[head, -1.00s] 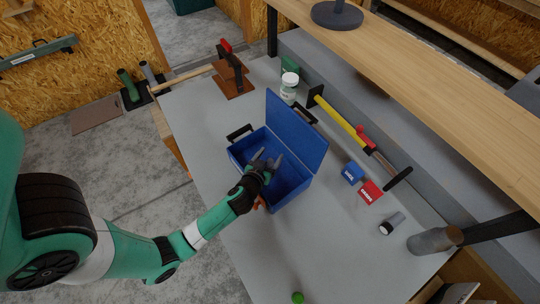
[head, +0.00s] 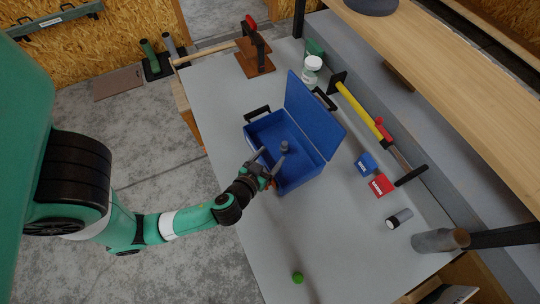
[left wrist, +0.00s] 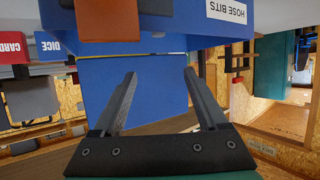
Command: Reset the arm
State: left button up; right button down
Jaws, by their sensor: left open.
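My left gripper (head: 272,156) is open and empty, with its fingers apart at the near edge of the open blue toolbox (head: 262,133). In the left wrist view my two fingers (left wrist: 160,73) stand wide apart with nothing between them. The toolbox wall, with a white "HOSE BITS" label (left wrist: 227,10), shows upside down there. A small dark grey piece (head: 284,146) lies inside the toolbox. The toolbox lid (head: 313,115) is raised at the far side. My right gripper is in neither view.
A hammer with a yellow handle (head: 357,112), a blue box (head: 364,164), a red box (head: 381,185) and a flashlight (head: 399,218) lie right of the toolbox. A white-lidded jar (head: 311,70) stands behind. A green ball (head: 297,278) lies on the clear near bench.

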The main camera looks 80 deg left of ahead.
pick_arm(q)
jog(key=shift+w, duration=0.1)
dwell(0.5)
jog(key=w+d+r+n+t, duration=0.1)
jog(key=w+r+n+t, duration=0.15)
jog(key=w+r, duration=0.65)
jog(key=w+d+r+n+t, duration=0.1)
jog(key=w+r+t, duration=0.2)
jog(key=w+r, duration=0.65)
jog(key=d+r+t, duration=0.2)
jog(key=d+r, duration=0.1)
jog(key=r, duration=0.9)
jog(key=d+r+t, duration=0.2)
jog(key=r+t, duration=0.1)
jog(key=r, duration=0.9)
jog(key=s+d+r+m+t+h, duration=0.45)
jog(key=r+m+h, duration=0.2)
jog(key=r, duration=0.25)
jog(key=s+d+r+m+t+h, duration=0.3)
jog(key=s+d+r+m+h, duration=0.15)
jog(key=r+m, duration=0.35)
notch_tip(320, 180, up, 29)
jog(key=w+n+p, duration=0.1)
jog(key=p, duration=2.7)
jog(key=shift+d+r, duration=0.15)
jog(key=shift+d, duration=0.15)
